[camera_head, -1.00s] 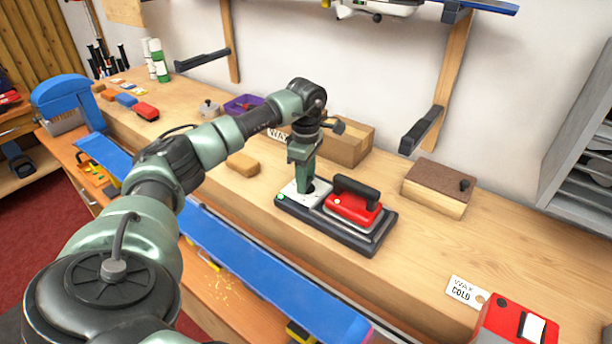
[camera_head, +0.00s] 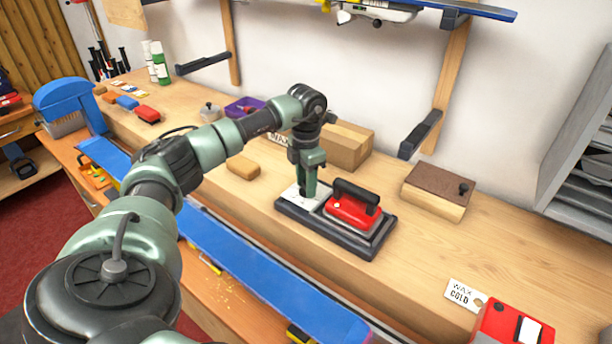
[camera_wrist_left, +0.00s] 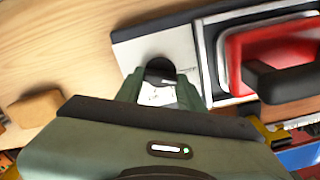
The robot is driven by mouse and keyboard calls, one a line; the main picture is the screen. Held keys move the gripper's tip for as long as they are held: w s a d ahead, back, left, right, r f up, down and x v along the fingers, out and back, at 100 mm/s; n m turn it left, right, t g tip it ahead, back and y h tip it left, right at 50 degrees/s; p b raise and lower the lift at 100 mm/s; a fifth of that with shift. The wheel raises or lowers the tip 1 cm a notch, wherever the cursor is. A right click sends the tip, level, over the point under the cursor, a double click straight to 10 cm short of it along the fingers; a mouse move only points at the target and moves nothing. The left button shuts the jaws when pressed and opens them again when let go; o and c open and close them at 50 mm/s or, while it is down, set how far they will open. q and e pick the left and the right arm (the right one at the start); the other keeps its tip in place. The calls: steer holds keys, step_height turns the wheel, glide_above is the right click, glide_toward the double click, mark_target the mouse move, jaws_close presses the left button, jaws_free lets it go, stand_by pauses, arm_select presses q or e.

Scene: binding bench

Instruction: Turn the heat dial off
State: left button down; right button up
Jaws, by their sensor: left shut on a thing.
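The heat dial (camera_wrist_left: 160,68) is a dark round knob on the white plate of the iron's dark base (camera_head: 345,240). In the left wrist view it sits between my fingertips. My left gripper (camera_head: 309,192) comes down on the plate from above and is shut on the dial, which it mostly hides in the head view. It also shows in the left wrist view (camera_wrist_left: 160,90). The dial's pointer and markings are too small or covered to read. A red iron with a black handle (camera_head: 354,208) rests on the base, just right of the gripper. My right gripper is not in view.
A cardboard box (camera_head: 348,146) stands behind the gripper, and a cork-topped block (camera_head: 438,190) is to the right. A tan block (camera_head: 243,167) lies left. A "WAX COLD" card (camera_head: 465,294) and a red device (camera_head: 510,325) are at front right. A blue ski (camera_head: 250,265) runs along the front.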

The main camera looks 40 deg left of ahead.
arm_select(q)
steer(key=shift+n, duration=1.3)
steer(key=c, duration=0.9)
jaws_free()
step_height(320, 180, up, 8)
steer(key=shift+f+b, duration=0.1)
steer(key=shift+b, duration=0.65)
steer(key=shift+s, duration=0.1)
